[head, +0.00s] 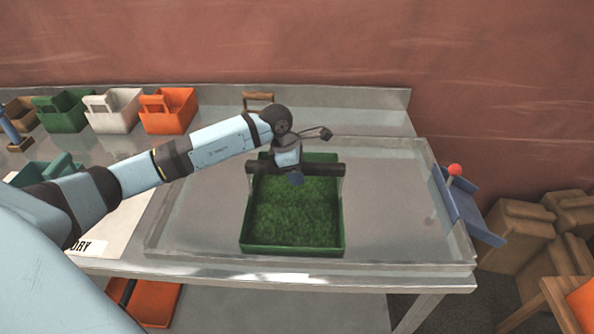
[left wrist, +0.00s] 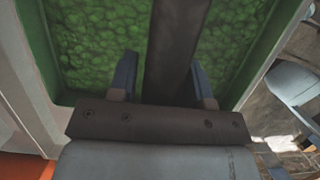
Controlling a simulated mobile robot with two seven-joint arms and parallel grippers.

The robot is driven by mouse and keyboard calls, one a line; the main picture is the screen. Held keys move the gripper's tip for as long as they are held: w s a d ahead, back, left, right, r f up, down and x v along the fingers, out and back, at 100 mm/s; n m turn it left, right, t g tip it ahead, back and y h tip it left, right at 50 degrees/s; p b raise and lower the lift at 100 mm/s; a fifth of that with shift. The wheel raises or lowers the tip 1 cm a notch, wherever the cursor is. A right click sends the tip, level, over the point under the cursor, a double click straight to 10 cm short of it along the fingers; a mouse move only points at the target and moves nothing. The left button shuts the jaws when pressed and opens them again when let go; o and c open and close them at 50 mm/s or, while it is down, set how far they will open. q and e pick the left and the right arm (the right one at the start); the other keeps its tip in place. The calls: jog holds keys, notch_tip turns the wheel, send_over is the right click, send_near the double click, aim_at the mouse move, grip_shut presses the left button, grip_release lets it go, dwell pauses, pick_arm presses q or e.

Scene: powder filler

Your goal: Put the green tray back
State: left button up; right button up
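The green tray (head: 246,222) stands in the shallow metal basin of the bench, filled with green granules (head: 295,210). A dark handle bar spans its far part. My left gripper (head: 293,177) is over the bar from above. In the left wrist view the dark bar (left wrist: 178,45) runs between the two fingers of my left gripper (left wrist: 164,78). The fingers are apart, with a gap on the left side of the bar; whether the right finger touches it I cannot tell. The tray's green wall (left wrist: 38,55) shows at the left. My right gripper is not in view.
Orange (head: 168,112), white (head: 112,112) and dark green (head: 62,112) handled trays stand in a row at the back left. A teal tray (head: 48,173) is partly behind my arm. A blue stand with a red knob (head: 455,170) is at the right edge. The basin beside the tray is clear.

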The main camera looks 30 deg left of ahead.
pick_arm(q)
jog(key=shift+o, duration=0.7)
jog(key=shift+r, duration=0.1)
jog(key=shift+r, duration=0.25)
jog(key=b+v, duration=0.2)
jog(key=v, duration=0.8)
jog(key=shift+a+r, duration=0.2)
jog(key=shift+r, duration=0.05)
jog(key=shift+s+a+r, duration=0.15)
jog(key=shift+r, duration=0.4)
